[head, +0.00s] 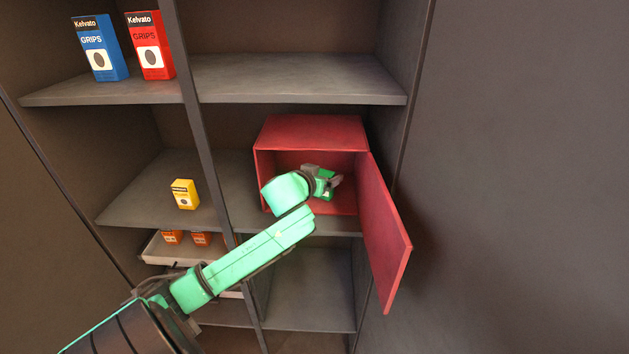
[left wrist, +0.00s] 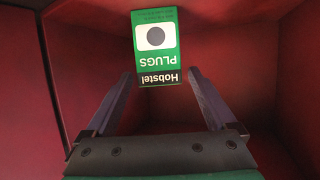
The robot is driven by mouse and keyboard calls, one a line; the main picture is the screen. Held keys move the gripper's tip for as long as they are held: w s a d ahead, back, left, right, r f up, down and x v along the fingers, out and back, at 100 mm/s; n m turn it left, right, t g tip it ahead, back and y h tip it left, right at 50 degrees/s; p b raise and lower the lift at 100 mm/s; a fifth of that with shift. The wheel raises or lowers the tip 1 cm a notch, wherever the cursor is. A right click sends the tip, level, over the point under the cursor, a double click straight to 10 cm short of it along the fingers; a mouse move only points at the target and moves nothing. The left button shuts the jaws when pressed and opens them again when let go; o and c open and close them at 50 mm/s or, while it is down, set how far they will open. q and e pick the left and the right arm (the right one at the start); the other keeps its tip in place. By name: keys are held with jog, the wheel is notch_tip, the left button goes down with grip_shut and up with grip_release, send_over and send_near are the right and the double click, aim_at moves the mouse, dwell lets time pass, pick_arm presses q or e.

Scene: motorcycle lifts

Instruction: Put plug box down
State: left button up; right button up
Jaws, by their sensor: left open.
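The plug box (left wrist: 156,45) is green, white and black with the words Hobstel and PLUGS, upside down in the left wrist view. It is inside the open red cabinet (head: 312,132), and a small green patch of it seems to show in the head view (head: 325,185). My left gripper (left wrist: 161,76) reaches into the cabinet with its fingers spread. The plug box is just ahead of and partly between the fingertips, with a gap visible on both sides. In the head view my wrist and fingers hide part of it. My right gripper is not in view.
The red cabinet door (head: 385,235) is swung open to the right. A yellow box (head: 184,194) stands on the shelf left of the divider. Blue (head: 100,48) and red (head: 150,46) grips boxes stand above. A tray (head: 165,251) holds small orange boxes below.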

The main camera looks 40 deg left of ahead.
pick_arm(q)
jog(key=b+v, duration=0.1)
jog(key=v, duration=0.7)
jog(key=shift+s, duration=0.3)
